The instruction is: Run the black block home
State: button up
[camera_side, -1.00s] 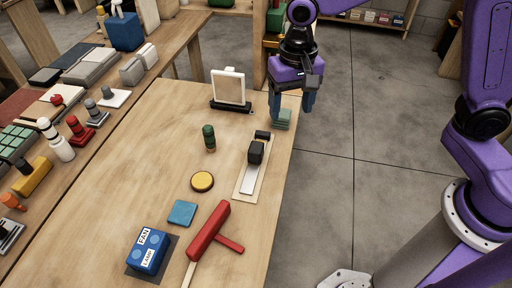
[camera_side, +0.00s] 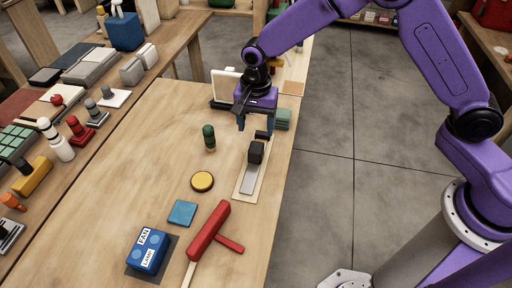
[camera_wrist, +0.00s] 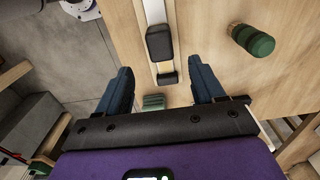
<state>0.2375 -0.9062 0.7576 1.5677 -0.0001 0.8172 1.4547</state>
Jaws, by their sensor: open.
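The black block (camera_side: 256,152) sits on a pale strip track (camera_side: 247,181) near the table's right edge, close to the track's far end. A small black stop (camera_side: 263,135) stands just beyond it at that end. In the wrist view the black block (camera_wrist: 159,43) is on the track, with the black stop (camera_wrist: 167,78) nearer my gripper. My gripper (camera_side: 256,125) is open and empty, fingers pointing down above the far end of the track. In the wrist view the fingers (camera_wrist: 163,88) are spread on either side of the stop's line, apart from the block.
A green cylinder (camera_side: 209,137) stands left of the track, and a green stacked block (camera_side: 283,119) sits right of my gripper. A framed panel (camera_side: 226,84) stands behind. A yellow disc (camera_side: 202,181), blue tile (camera_side: 183,213) and red hammer-like tool (camera_side: 210,229) lie nearer.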

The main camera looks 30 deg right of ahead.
aim_at(256, 147)
notch_tip(256, 147, down, 10)
jog(key=shift+r, duration=0.2)
grip_shut()
jog(key=s+a, duration=0.6)
jog(key=a, duration=0.1)
jog(key=shift+s, duration=0.35)
grip_release()
jog(key=shift+s, duration=0.1)
jog(key=shift+d, duration=0.1)
jog(key=shift+r, duration=0.2)
notch_tip(256, 147, up, 17)
